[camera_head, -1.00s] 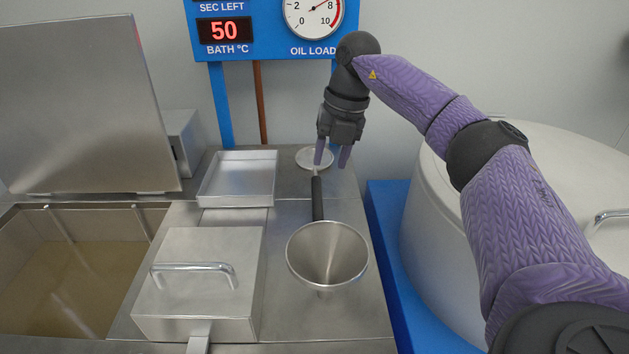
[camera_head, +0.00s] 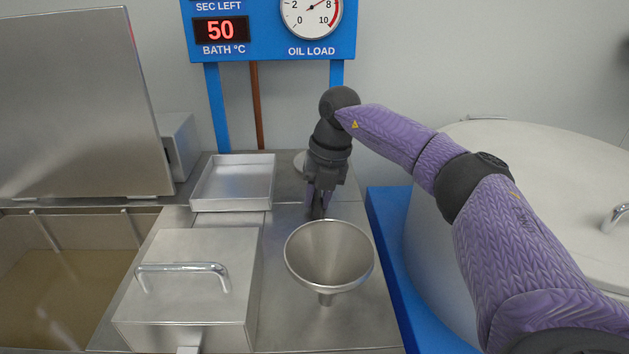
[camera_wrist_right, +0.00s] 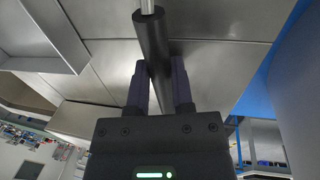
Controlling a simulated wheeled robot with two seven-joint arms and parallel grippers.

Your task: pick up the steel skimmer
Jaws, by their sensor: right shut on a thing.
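The steel skimmer has a black handle and a round steel head (camera_head: 299,162), which lies toward the back of the steel counter, partly hidden behind my right wrist. My right gripper (camera_head: 318,206) points down behind the funnel and is shut on the skimmer's black handle. In the right wrist view the handle (camera_wrist_right: 151,38) runs between the two purple fingers of the gripper (camera_wrist_right: 158,80), with its steel shaft at the top edge. Whether the skimmer still touches the counter I cannot tell. My left gripper is not in view.
A steel funnel (camera_head: 328,258) stands just in front of the gripper. A shallow tray (camera_head: 234,159) and a lidded steel box (camera_head: 190,290) are to the left, beside the open oil bath (camera_head: 75,295). A large pale drum (camera_head: 430,235) stands right.

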